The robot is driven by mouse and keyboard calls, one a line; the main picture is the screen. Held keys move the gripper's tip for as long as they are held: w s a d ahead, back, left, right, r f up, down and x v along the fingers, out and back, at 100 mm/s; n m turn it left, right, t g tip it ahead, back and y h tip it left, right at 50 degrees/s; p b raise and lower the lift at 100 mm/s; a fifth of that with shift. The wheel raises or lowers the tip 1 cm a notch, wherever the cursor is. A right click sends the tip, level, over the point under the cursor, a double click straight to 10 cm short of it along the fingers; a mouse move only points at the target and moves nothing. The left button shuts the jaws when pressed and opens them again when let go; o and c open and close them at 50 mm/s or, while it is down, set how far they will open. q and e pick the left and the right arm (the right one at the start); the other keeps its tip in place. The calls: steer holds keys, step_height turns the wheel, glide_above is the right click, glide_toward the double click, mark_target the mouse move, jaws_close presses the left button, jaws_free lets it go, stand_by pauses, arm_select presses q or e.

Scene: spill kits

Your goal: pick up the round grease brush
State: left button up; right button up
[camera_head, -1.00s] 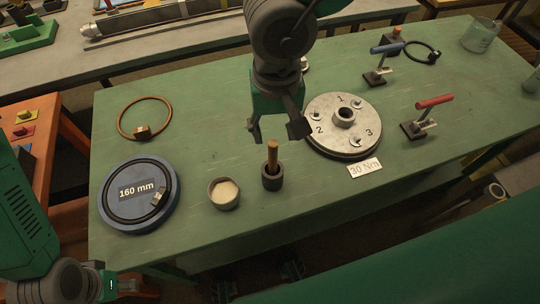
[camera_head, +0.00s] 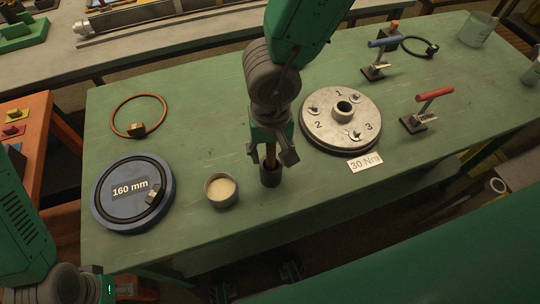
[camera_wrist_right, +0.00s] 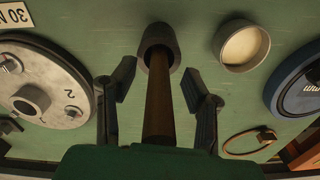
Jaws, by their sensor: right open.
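The round grease brush (camera_head: 270,157) stands upright in a dark cup (camera_head: 270,177) near the front of the green table. Only its brown wooden handle shows; its bristles are hidden in the cup. In the right wrist view the handle (camera_wrist_right: 159,100) runs between the two fingers, with a gap on each side. My right gripper (camera_head: 271,156) is open around the upper handle, apart from it. It also shows in the right wrist view (camera_wrist_right: 156,85).
A small pot of pale grease (camera_head: 221,188) stands just left of the cup. A round metal flange (camera_head: 318,135) lies to the right. A blue disc marked 160 mm (camera_head: 105,205), a brown ring (camera_head: 117,117) and a red-handled tool (camera_head: 434,95) lie farther out.

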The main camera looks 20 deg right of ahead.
jaws_close()
steer(key=shift+r, duration=0.1)
